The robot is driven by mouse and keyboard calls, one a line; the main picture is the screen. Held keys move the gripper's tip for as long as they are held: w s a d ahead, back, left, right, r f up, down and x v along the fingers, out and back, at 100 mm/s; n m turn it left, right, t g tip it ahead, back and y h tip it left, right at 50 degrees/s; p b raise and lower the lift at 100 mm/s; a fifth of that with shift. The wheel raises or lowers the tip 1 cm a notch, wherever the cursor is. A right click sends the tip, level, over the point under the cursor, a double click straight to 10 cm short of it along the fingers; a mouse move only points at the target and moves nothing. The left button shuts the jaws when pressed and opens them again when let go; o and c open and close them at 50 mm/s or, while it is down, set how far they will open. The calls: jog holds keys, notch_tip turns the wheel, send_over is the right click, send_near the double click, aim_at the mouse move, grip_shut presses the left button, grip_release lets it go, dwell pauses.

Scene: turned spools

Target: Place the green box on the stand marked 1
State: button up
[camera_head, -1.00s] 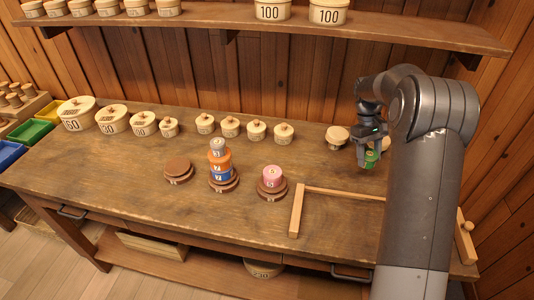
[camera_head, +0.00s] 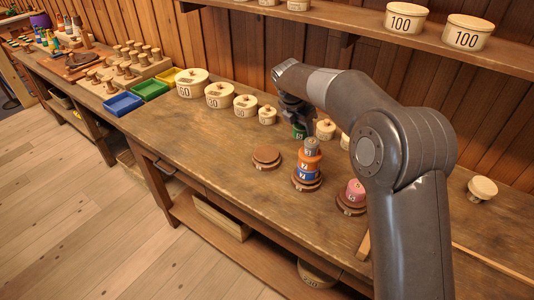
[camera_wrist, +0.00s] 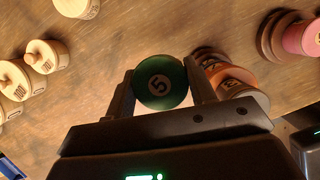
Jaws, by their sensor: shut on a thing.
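The green box (camera_head: 299,131) is a small round piece with a 5 on its top, also seen in the wrist view (camera_wrist: 160,88). My gripper (camera_head: 297,124) is shut on it, one finger at each side in the wrist view (camera_wrist: 160,95). It is behind the stands in the head view. The left stand (camera_head: 267,160) is a bare brown stepped disc. The middle stand (camera_head: 306,186) bears a stack of blue, orange and grey pieces. The right stand (camera_head: 351,209) bears a pink piece. I cannot read the stands' marks.
Lidded cream boxes (camera_head: 219,95) stand along the back of the workbench (camera_head: 215,140), some partly behind my arm. The middle stack stands close beside the held piece in the wrist view. Blue (camera_head: 123,104), green and yellow bins are at the far left. A shelf (camera_head: 360,22) runs above.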

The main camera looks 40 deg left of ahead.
jog(key=s+a+r+n+y, duration=0.2)
jog(key=s+a+n, duration=0.35)
jog(key=a, duration=0.35)
send_near(268, 150)
jog(key=shift+m+t, duration=0.25)
jog(key=shift+t, duration=0.05)
jog(key=x, duration=0.5)
jog(key=shift+f, duration=0.35)
jog(key=o, duration=1.1)
jog(key=shift+f, duration=0.15)
jog(key=shift+c, duration=0.2)
jog(key=a+v, duration=0.1)
jog(key=v, duration=1.1)
jog(key=shift+d+r, duration=0.25)
jog(key=shift+d, duration=0.2)
